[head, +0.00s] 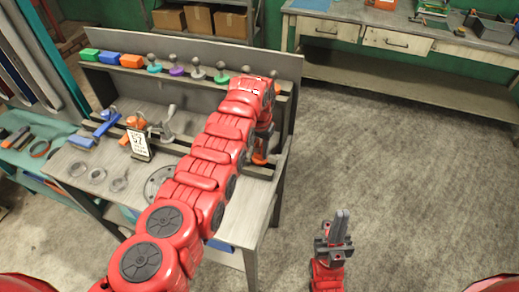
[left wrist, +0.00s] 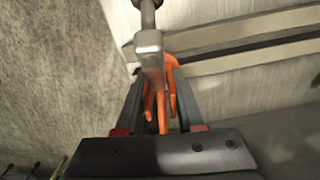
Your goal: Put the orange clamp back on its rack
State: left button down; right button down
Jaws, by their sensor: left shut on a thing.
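The orange clamp (left wrist: 171,100) is between the dark fingers of my left gripper (left wrist: 160,100), which is shut on it. A grey metal bar with a blocky head (left wrist: 149,45) rises in front of the orange part; I cannot tell whether it belongs to the clamp. In the head view my left gripper (head: 263,145) hangs at the right end of the workbench, with orange showing below it (head: 261,155). A grey rack (head: 130,128) on the bench holds a blue clamp (head: 107,123), an orange piece (head: 135,122) and a grey clamp (head: 168,123). My right gripper (head: 340,225) points up, empty, over the floor.
A numbered card (head: 139,145) stands before the rack, with rings (head: 97,176) on the bench. The floor (head: 400,160) to the right is clear.

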pick_arm(q)
jog(key=shift+f+b, duration=0.5)
jog(key=shift+f, duration=0.15)
jog(key=shift+f+b, duration=0.5)
jog(key=shift+f, duration=0.1)
jog(key=shift+r, duration=0.1)
jog(key=c, duration=0.8)
grip_release()
